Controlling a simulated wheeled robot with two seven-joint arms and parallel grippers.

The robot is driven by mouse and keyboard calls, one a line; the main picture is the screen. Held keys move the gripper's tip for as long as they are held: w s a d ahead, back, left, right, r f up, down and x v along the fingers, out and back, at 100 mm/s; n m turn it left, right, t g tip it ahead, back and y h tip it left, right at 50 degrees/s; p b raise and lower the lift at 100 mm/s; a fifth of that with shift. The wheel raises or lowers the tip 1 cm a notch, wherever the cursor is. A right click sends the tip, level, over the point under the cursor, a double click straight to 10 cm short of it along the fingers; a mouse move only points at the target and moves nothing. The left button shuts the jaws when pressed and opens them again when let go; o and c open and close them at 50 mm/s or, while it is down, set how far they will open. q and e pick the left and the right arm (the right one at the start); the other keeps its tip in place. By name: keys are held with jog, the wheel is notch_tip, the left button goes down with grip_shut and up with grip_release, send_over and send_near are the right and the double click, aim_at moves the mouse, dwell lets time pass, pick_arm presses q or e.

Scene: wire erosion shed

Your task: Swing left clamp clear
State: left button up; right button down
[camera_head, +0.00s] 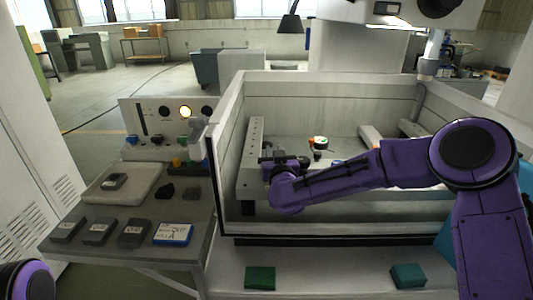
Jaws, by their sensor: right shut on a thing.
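My right arm reaches in from the right across the machine tank, and its gripper (286,162) is over the left rail (254,140). The gripper is shut on a small dark part at that rail, which looks like the left clamp (267,158). The hand and wrist hide much of the clamp, so its exact angle is unclear. My left gripper is out of view; only a purple part of my left arm shows at the bottom left corner.
The tank's front wall (340,229) stands between me and the rails. Left is a side table with a control box (165,118), a pale tray (122,192), grey blocks and a blue-edged labelled box (173,235).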

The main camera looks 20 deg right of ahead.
jog(key=shift+w+r, duration=0.1)
jog(key=shift+r, duration=0.05)
jog(key=c, duration=1)
grip_release()
jog(key=shift+s, duration=0.2)
jog(key=s+a+b, duration=0.2)
jog(key=s, duration=0.8)
